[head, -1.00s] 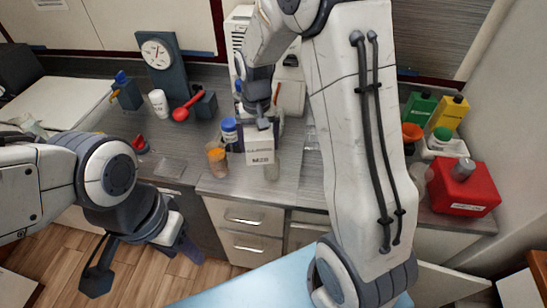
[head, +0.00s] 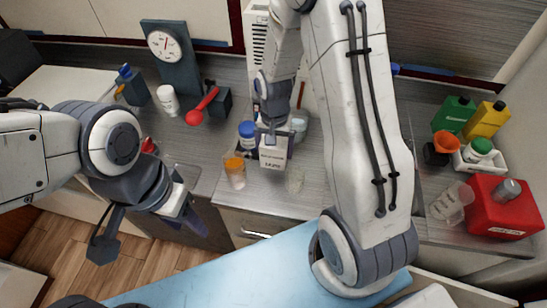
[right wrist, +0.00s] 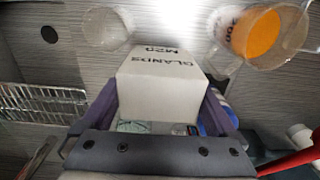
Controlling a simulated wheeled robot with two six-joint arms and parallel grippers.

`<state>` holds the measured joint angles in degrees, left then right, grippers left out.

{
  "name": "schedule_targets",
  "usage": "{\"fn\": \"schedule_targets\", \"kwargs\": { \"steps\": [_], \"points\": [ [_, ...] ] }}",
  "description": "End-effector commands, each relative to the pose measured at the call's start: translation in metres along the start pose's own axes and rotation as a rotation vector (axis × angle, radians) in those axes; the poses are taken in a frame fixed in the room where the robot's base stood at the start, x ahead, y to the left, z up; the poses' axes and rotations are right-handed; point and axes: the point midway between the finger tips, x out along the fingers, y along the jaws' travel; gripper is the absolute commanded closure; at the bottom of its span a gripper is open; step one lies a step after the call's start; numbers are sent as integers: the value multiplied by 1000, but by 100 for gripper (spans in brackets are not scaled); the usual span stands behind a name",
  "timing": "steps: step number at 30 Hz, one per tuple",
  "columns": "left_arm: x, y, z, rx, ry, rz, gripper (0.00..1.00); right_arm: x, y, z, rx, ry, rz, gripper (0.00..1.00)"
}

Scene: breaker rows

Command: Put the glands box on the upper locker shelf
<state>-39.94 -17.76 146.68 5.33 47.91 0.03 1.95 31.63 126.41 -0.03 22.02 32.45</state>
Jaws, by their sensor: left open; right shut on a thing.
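The glands box (head: 273,156) is a small white box with dark lettering, held above the grey counter in the head view. In the right wrist view the white box (right wrist: 160,85) reads "GLANDS M20" and sits between the purple fingers. My right gripper (head: 272,134) is shut on the box from above. My left gripper (head: 145,240) is open and empty, low at the left in front of the counter's edge. I cannot make out the upper locker shelf in these frames.
A red can (head: 500,207) and several bottles stand at right. A pale blue surface (head: 240,270) lies in front.

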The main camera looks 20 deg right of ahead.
Motion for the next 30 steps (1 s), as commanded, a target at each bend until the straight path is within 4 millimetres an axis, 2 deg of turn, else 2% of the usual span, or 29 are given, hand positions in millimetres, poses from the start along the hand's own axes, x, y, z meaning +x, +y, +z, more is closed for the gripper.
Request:
{"fn": "schedule_targets", "kwargs": {
  "steps": [10,22,23,30],
  "points": [
    [-6,0,0,0,0,0,50,42,-2,1,-4,-1,1,73],
    [-3,0,0,0,0,0,50,48,-2,0,-6,2,-1,73],
    [-4,0,0,0,0,0,50,47,-2,0,-6,2,-1,0],
    [-4,0,0,0,0,0,50,46,-2,0,-5,2,-1,0]
  ]
}}
